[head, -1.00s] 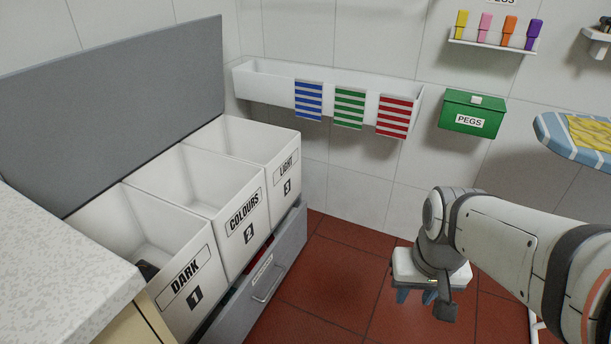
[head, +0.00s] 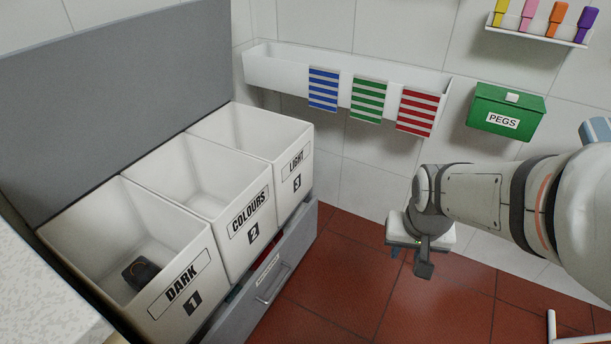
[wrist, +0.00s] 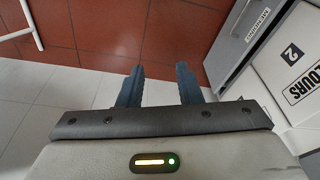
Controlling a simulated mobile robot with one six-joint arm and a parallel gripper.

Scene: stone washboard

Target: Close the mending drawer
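The mending drawer (head: 289,277) is a grey drawer under the white bins, pulled partly out, with a bar handle and a label on its front. Coloured cloth shows in the gap behind its front. In the wrist view the drawer front (wrist: 225,62) with its label is at the upper right. My gripper (head: 408,252) hangs over the red floor to the right of the drawer, apart from it. In the wrist view its two blue fingers (wrist: 160,82) are spread apart with nothing between them.
Three white bins stand above the drawer: DARK (head: 160,304), COLOURS (head: 240,235) and LIGHT (head: 290,170). A dark object (head: 141,272) lies in the DARK bin. A pale counter (head: 40,300) is at the lower left. The red floor (head: 345,265) before the drawer is clear.

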